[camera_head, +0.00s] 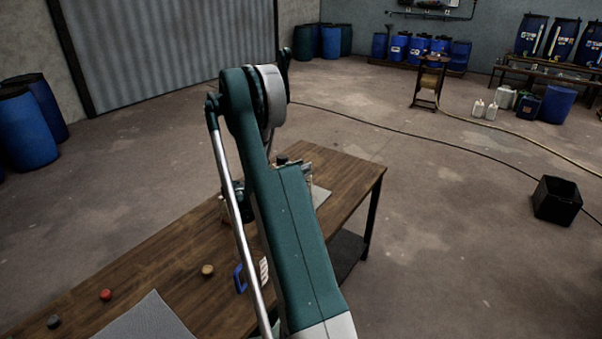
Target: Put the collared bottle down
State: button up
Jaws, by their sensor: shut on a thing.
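My gripper (242,206) is mostly hidden behind my own teal arm link, low over the wooden table (178,258). Only dark parts show beside the link, and the fingertips are out of sight. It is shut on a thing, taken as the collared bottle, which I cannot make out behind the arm. Whether the bottle touches the table cannot be seen.
A grey mat (150,318) lies at the table's near left, and part of another pale sheet (320,196) shows right of my arm. A red knob (105,294), a brass knob (207,270) and a blue handle (240,279) are on the table. A black crate (557,201) stands on the floor.

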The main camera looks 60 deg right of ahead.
jog(key=shift+f, duration=0.95)
jog(key=o, duration=1.1)
jog(key=shift+w+a, duration=0.2)
jog(key=shift+a, duration=0.35)
jog(key=p+v, duration=0.1)
jog(key=v, duration=1)
jog(key=shift+p, duration=0.35)
